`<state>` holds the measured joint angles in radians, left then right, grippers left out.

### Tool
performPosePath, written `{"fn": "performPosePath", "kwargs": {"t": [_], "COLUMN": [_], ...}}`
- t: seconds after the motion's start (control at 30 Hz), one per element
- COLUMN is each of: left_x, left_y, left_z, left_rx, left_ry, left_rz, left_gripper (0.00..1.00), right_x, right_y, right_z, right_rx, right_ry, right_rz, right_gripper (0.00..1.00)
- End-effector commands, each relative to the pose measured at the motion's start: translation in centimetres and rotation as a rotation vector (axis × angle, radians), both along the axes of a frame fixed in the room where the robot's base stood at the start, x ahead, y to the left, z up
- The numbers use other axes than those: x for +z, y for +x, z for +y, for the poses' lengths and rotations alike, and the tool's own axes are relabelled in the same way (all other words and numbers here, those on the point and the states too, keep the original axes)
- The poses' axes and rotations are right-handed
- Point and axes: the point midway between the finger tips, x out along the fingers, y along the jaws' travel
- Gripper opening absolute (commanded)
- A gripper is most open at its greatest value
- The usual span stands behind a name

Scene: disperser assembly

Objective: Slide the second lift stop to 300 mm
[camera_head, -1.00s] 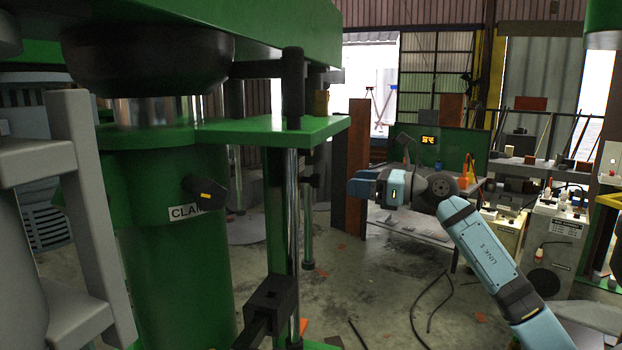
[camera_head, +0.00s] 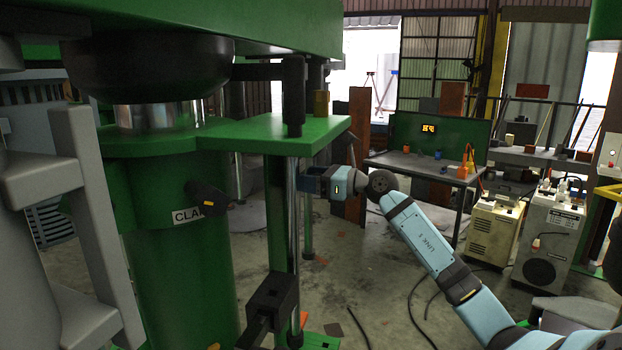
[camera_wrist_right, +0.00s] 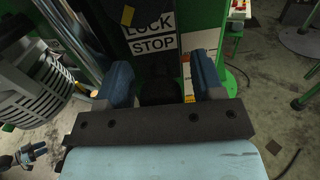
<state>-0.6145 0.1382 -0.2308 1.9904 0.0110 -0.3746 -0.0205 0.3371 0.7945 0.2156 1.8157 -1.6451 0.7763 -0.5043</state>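My right gripper (camera_head: 312,182) is beside the polished vertical rod (camera_head: 291,215) of the green machine. In the right wrist view its two blue fingers (camera_wrist_right: 161,82) are well apart, and a dark part behind them shows between them; I cannot tell whether they touch it. A dark panel labelled LOCK and STOP (camera_wrist_right: 152,42) lies ahead of the fingers. A black block (camera_head: 270,298) sits low by the rod, and a black collar (camera_head: 293,95) is near its top. I cannot tell which is the second lift stop, and no millimetre scale is readable. A small blue shape (camera_wrist_right: 34,152) may be my left gripper.
The green column (camera_head: 170,265) and its arm plate (camera_head: 285,132) stand close on the left. A grey ribbed part (camera_wrist_right: 38,80) is left of the gripper. A workbench (camera_head: 425,168) and two cabinets stand behind; cables lie on the floor.

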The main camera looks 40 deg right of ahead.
Motion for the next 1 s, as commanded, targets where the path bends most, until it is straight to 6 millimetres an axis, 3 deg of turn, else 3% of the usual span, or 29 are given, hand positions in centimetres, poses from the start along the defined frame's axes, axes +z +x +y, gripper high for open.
{"fn": "performPosePath", "kwargs": {"t": [0.03,0.23,0.47,0.8,1.0], "left_x": [0.0,0.0,-0.9,-6.4,-8.0], "left_y": [0.0,0.0,0.0,-0.1,-0.2], "left_z": [0.0,0.0,0.0,-0.4,-0.3], "left_rx": [0.000,0.001,0.001,-0.004,-0.005], "left_ry": [0.000,-0.001,-0.001,-0.006,-0.004], "left_rz": [0.000,0.001,-0.001,0.002,0.007], "left_gripper": [0.43,0.43,0.43,0.43,0.43], "right_x": [0.0,0.0,-1.2,-8.3,-10.2], "right_y": [0.0,0.0,0.0,0.0,0.0], "right_z": [0.0,-0.1,-0.1,-0.1,-0.1], "right_rx": [0.000,-0.001,-0.002,-0.002,-0.001], "right_ry": [0.000,0.000,-0.001,-0.003,-0.003], "right_rz": [0.000,0.000,0.000,0.002,0.001], "right_gripper": [0.51,0.05,0.04,0.04,0.04]}}
